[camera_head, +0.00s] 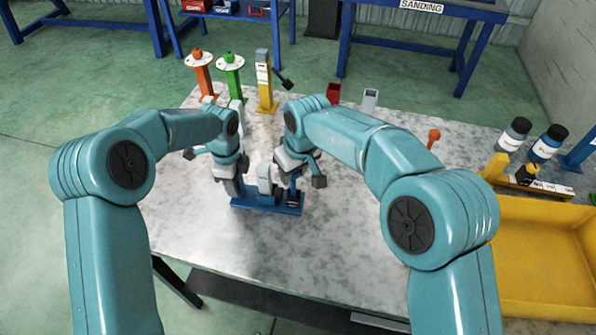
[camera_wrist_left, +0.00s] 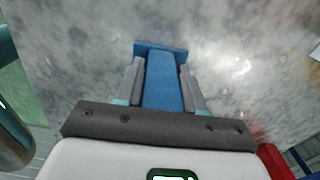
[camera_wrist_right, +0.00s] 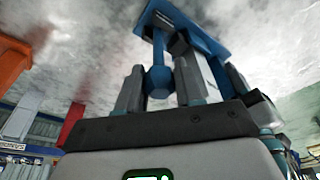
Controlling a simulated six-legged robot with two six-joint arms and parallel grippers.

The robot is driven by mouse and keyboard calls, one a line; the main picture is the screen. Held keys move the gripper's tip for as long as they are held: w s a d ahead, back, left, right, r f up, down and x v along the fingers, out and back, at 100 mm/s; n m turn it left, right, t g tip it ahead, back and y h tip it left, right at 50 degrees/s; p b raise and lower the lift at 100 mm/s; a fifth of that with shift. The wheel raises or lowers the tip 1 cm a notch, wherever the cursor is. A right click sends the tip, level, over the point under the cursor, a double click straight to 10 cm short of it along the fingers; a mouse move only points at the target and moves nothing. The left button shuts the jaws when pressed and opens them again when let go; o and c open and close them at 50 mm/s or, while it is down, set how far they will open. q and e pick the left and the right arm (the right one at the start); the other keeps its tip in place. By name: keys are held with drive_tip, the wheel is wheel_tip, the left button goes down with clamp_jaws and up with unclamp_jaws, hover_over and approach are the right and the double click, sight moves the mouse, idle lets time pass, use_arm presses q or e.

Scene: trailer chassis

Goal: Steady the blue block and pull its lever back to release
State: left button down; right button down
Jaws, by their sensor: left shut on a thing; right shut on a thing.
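The blue block (camera_head: 268,208) stands on the grey table, its flat base showing below both grippers in the head view. My left gripper (camera_head: 234,190) is at its left end. In the left wrist view the fingers (camera_wrist_left: 158,88) lie on both sides of a blue upright part of the block (camera_wrist_left: 163,80) and are shut on it. My right gripper (camera_head: 291,190) is at the block's right end. In the right wrist view its fingers (camera_wrist_right: 160,88) close around the blue lever (camera_wrist_right: 158,75), a thin rod with a faceted knob. The lever is mostly hidden in the head view.
Orange (camera_head: 203,75), green (camera_head: 232,78) and yellow (camera_head: 265,85) posts stand behind the grippers. A yellow tray (camera_head: 540,250) lies right. The table front is clear.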

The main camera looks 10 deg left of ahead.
use_arm(q)
drive_tip(key=shift+d, duration=0.2)
use_arm(e)
drive_tip(key=shift+a, duration=0.3)
drive_tip(key=c, duration=0.8)
unclamp_jaws()
drive_tip(key=shift+o, duration=0.2)
drive_tip(key=shift+d, duration=0.1)
use_arm(q)
drive_tip(key=shift+a, duration=0.1)
use_arm(e)
drive_tip(key=shift+r, duration=0.1)
drive_tip(key=v, duration=1.1)
drive_tip(key=shift+r, duration=0.4)
drive_tip(key=shift+d, duration=0.1)
use_arm(q)
drive_tip(key=shift+c, duration=2.2)
unclamp_jaws()
